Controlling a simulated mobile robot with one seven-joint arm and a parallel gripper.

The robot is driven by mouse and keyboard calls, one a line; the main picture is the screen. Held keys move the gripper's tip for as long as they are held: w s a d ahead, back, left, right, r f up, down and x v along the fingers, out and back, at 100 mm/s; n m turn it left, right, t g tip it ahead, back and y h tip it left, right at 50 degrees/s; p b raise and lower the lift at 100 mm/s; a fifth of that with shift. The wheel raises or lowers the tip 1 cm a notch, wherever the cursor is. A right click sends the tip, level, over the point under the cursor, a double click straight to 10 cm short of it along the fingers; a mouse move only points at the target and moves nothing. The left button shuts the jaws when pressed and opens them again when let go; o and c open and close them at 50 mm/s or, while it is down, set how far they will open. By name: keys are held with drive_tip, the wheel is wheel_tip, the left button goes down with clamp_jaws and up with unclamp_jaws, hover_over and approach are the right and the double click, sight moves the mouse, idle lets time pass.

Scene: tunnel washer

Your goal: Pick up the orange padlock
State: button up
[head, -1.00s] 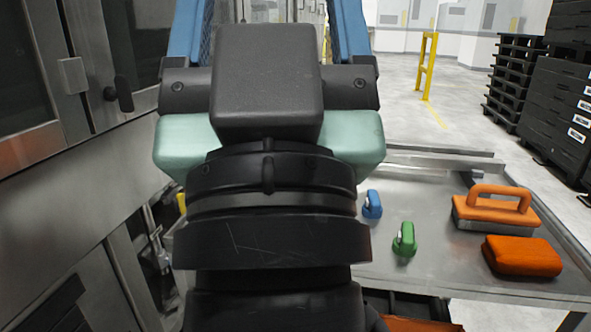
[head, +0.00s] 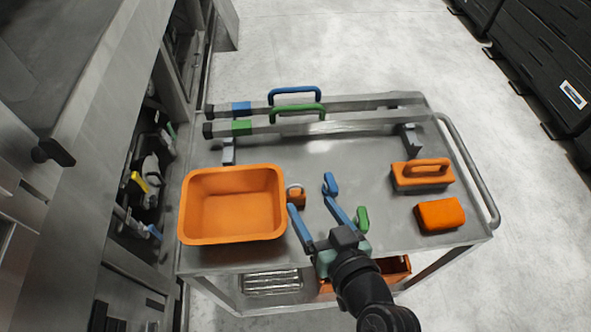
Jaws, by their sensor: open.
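A small orange padlock (head: 298,198) with a pale shackle is on the metal cart top, just right of the orange bin. My gripper (head: 310,205) is open, its two blue fingers spread and pointing away toward the back of the cart. The left fingertip shows close to the padlock's lower left side; I cannot tell whether they touch or how high the finger is. The right fingertip is near a small blue item (head: 330,184), perhaps another padlock. Nothing shows held between the fingers.
An orange bin (head: 184,212) stands at the cart's left. A small green item (head: 362,219) lies right of my gripper. An orange handled brush or float (head: 422,175) and an orange block (head: 440,214) are at right. Two bars with blue and green handles (head: 297,110) lie across the back.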

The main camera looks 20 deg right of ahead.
drive_tip(key=shift+m+g, duration=0.3)
drive_tip(key=shift+g, duration=0.3)
drive_tip(key=s, duration=0.1)
drive_tip(key=s+f+p, duration=0.1)
drive_tip(key=s, duration=0.2)
drive_tip(key=shift+d+f+p, duration=0.15)
drive_tip(key=shift+d+p, duration=0.15)
drive_tip(key=shift+p, duration=0.1)
approach(298, 200)
drive_tip(key=w, duration=0.2)
drive_tip(key=w+f, duration=0.1)
drive_tip(key=shift+w+d, duration=0.2)
drive_tip(key=shift+d, duration=0.15)
drive_tip(key=shift+a+p+x, duration=0.15)
drive_tip(key=shift+p+x, duration=0.1)
drive_tip(key=shift+x, duration=1.3)
drive_tip(key=shift+a+p+x, duration=0.1)
drive_tip(key=shift+p+x, duration=0.15)
drive_tip(key=shift+x, duration=1.35)
drive_tip(key=shift+s+f, duration=0.1)
drive_tip(key=shift+f, duration=0.1)
drive_tip(key=shift+s, duration=0.1)
clamp_jaws()
